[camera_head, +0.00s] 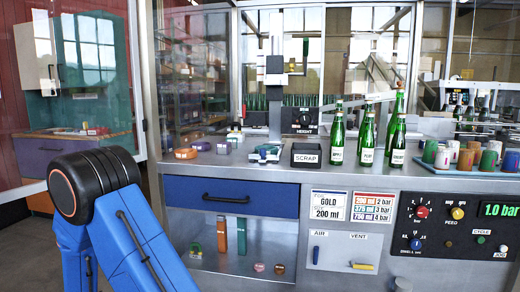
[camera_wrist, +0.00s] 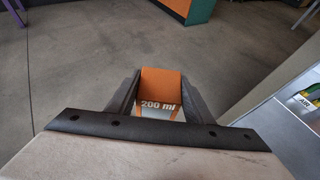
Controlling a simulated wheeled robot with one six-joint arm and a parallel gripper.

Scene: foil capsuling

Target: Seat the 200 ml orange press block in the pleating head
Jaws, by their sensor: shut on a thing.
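The orange press block (camera_wrist: 161,83), with "200 ml" printed in white, sits between the dark fingers of my gripper (camera_wrist: 160,98). My gripper is shut on it, with open floor behind it in the wrist view. My gripper and the block are outside the head view; only my blue arm shows there, low at the left. A dark head on an upright column (camera_head: 275,66), above a box with a HEIGHT dial (camera_head: 304,118), stands at the back of the steel bench. It looks like the pleating head; its seat is too small to make out.
On the bench (camera_head: 400,178) are small coloured blocks (camera_head: 267,152), a SCRAP bin (camera_head: 306,155), green bottles (camera_head: 337,137) and a blue tray (camera_head: 475,169) of coloured cups. Glass panels with metal posts frame the bench. Below are a blue drawer (camera_head: 232,198) and an open shelf (camera_head: 240,266).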

